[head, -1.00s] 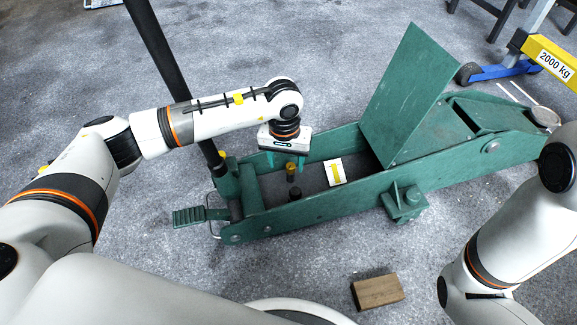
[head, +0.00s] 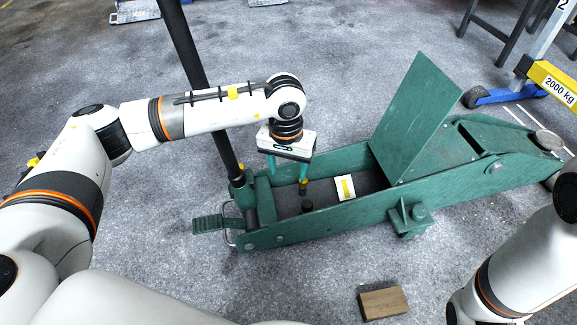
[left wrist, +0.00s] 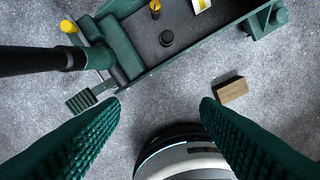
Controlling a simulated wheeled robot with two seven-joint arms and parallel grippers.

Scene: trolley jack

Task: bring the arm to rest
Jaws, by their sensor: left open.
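My left gripper (head: 288,170) hangs over the front end of the open green trolley jack (head: 330,218), fingers pointing down. It is open, with nothing between its green fingers; they stand apart in the left wrist view (left wrist: 160,104). A small brass-topped part (head: 303,186) shows just below the right finger; whether they touch is unclear in the head view. In the left wrist view this brass part (left wrist: 155,8) lies well beyond the fingertips. A black knob (head: 307,206) stands inside the jack. My right arm enters at the lower right; its gripper is out of view.
The jack's black handle (head: 190,70) rises beside my left forearm. A raised green plate (head: 416,120) stands on the jack. A white card with a yellow stripe (head: 345,187) lies inside it. A wooden block (head: 383,302) lies on the floor. A yellow-and-blue hoist (head: 548,80) stands far right.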

